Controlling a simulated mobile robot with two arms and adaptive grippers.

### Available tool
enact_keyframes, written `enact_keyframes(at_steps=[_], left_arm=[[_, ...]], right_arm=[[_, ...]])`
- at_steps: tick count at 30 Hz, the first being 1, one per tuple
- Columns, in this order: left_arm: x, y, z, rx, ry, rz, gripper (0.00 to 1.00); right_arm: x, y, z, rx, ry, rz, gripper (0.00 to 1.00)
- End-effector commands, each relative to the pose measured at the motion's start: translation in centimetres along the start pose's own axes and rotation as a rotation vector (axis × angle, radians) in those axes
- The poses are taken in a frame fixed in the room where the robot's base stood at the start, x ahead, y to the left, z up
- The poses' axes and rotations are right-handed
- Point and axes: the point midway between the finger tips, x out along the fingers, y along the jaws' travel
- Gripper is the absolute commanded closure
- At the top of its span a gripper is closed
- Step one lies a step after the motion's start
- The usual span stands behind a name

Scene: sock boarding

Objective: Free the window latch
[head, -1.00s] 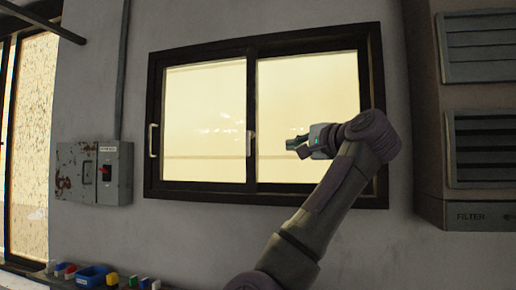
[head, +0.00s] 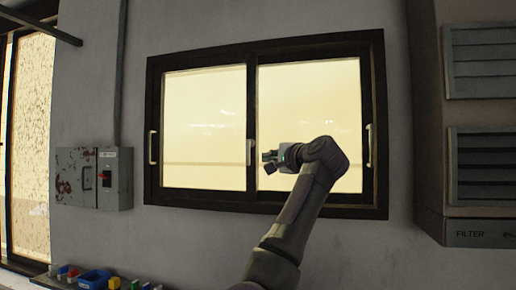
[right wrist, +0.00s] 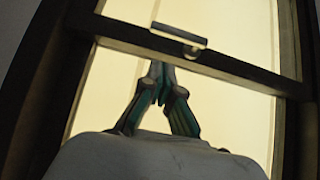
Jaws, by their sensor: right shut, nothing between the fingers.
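The sliding window (head: 215,60) has a dark frame and two pale, glowing panes. A small light-coloured latch (head: 250,152) sits on its dark middle stile. My right gripper (head: 265,160) is just right of the latch in the head view, in front of the right pane. In the right wrist view, the fingers (right wrist: 162,70) meet at the tips, shut and empty. Their tips end just below the stile, and the pale latch (right wrist: 178,36) shows above them, apart from them in the picture. My left gripper is not in view.
Upright pale handles stand on the left (head: 153,147) and right (head: 369,146) window sides. A grey switch box (head: 113,178) with a red switch is on the wall at left. A vented filter unit (head: 480,232) stands out at right. A blue bin (head: 94,278) is at lower left.

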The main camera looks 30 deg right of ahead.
Motion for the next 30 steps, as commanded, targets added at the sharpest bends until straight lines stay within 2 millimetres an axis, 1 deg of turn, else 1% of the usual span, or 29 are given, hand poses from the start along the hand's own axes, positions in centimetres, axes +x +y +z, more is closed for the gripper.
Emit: enact_keyframes(at_steps=[1, 3, 10, 22, 30], left_arm=[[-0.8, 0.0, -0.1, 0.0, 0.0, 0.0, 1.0], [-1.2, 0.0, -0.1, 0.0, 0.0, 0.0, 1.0], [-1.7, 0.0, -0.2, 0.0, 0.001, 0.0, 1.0], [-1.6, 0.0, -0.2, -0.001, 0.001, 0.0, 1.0], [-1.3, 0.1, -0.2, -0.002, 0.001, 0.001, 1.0]], right_arm=[[0.6, -0.4, 0.9, -0.001, -0.005, 0.002, 1.0], [1.2, -0.3, 1.6, -0.001, -0.005, 0.001, 1.0], [2.2, 0.0, 2.5, -0.001, -0.003, 0.0, 1.0], [2.2, 0.1, 2.4, 0.002, -0.002, -0.004, 1.0], [2.3, 0.3, 1.4, 0.037, -0.001, -0.038, 1.0]])
